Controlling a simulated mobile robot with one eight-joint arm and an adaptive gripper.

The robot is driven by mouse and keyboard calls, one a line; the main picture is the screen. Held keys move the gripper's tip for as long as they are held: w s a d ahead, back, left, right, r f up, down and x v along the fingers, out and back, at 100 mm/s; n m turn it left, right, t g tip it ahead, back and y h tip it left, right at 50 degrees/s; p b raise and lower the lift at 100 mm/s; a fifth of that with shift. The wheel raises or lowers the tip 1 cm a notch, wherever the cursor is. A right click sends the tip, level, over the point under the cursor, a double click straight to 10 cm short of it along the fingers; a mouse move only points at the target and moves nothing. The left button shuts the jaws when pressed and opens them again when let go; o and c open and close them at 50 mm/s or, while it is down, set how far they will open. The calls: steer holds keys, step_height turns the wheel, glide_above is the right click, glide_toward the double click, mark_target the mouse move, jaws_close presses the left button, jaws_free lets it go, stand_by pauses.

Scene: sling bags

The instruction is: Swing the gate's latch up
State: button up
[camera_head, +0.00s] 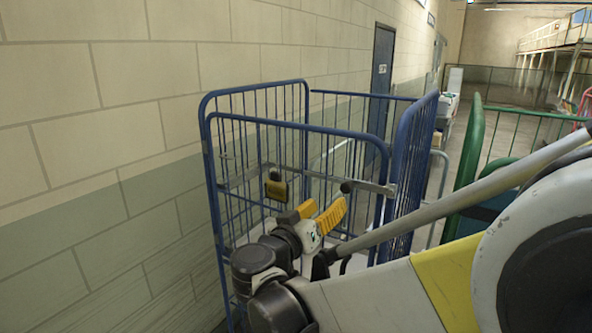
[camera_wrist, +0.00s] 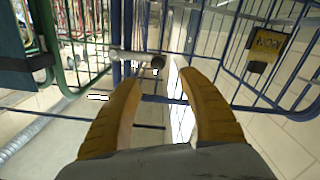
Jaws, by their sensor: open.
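The gate is the blue wire front panel (camera_head: 243,150) of a roll cage by the wall. Its latch (camera_head: 372,187) is a grey bar with a dark knob at its left end, lying about level near the right post. The latch also shows in the wrist view (camera_wrist: 132,56), its dark knob end just beyond my fingertips. My gripper (camera_head: 326,205) has yellow fingers and is open, a little below and left of the latch in the head view. In the wrist view my gripper (camera_wrist: 158,79) has nothing between its fingers. I cannot tell whether it touches the knob.
A yellow and dark plate (camera_head: 276,187) hangs on the gate left of my gripper and shows in the wrist view (camera_wrist: 265,48). A green cage (camera_head: 472,150) stands to the right. A block wall (camera_head: 130,120) runs close along the left.

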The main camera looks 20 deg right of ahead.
mark_target(345, 189)
steer(key=x, duration=1)
steer(key=shift+w+d+r, duration=0.1)
steer(key=shift+d, duration=0.25)
jaws_close()
